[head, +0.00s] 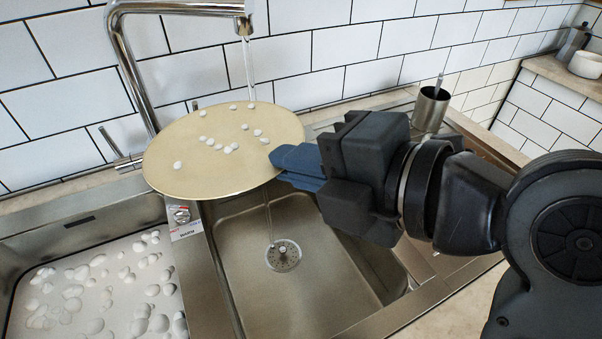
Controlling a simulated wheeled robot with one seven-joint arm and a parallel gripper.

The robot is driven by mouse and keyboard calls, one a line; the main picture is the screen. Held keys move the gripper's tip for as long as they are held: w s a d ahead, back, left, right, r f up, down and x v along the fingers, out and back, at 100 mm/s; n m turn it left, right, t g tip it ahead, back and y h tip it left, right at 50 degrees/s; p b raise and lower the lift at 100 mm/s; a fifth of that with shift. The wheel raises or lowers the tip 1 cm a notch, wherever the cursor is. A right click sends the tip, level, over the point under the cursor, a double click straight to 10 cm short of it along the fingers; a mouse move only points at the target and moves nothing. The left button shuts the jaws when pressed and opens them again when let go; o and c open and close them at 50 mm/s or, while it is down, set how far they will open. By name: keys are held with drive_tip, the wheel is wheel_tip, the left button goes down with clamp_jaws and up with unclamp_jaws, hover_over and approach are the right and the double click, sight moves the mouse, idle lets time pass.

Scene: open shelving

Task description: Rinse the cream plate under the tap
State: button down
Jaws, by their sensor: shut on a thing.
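The cream plate (200,170) is held in the air above the sink, close to level. Several small white suds blobs lie on its face. The chrome tap (172,8) stands behind it, and a thin stream of water (249,70) falls from its spout onto the plate's far edge area. Water also runs below the plate into the right basin (235,245), towards the drain (283,255). My gripper (290,164) is shut on the plate's right rim, coming in from the right. The plate's underside is hidden.
The left basin (50,247) holds whitish water with many suds. A small box-like item (183,222) with a label sits on the divider. A dark cup (431,108) with a utensil stands behind my arm. A white tiled wall closes off the back.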

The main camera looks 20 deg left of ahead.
sight(299, 124)
drive_tip(key=shift+w+a+f+b, duration=0.15)
drive_tip(key=shift+w+a, duration=0.25)
drive_tip(key=shift+w, duration=0.25)
drive_tip(key=shift+w+a+f+b, duration=0.1)
drive_tip(key=shift+w+a+f, duration=0.2)
drive_tip(key=shift+w, duration=0.4)
drive_tip(key=shift+w+a+f+b, duration=0.1)
drive_tip(key=shift+w+a+b, duration=0.05)
drive_tip(key=shift+w+a, duration=0.4)
drive_tip(key=shift+w+a+f+b, duration=0.1)
drive_tip(key=shift+w+a+b, duration=0.3)
drive_tip(key=shift+w, duration=0.4)
drive_tip(key=shift+w+a+f+b, duration=0.1)
drive_tip(key=shift+w+a+b, duration=0.3)
drive_tip(key=shift+w, duration=0.4)
drive_tip(key=shift+d, duration=0.1)
drive_tip(key=shift+w+d, duration=0.3)
drive_tip(key=shift+d, duration=0.1)
drive_tip(key=shift+s, duration=0.1)
drive_tip(key=s+d, duration=0.4)
drive_tip(key=s, duration=0.2)
drive_tip(key=shift+s+b, duration=0.35)
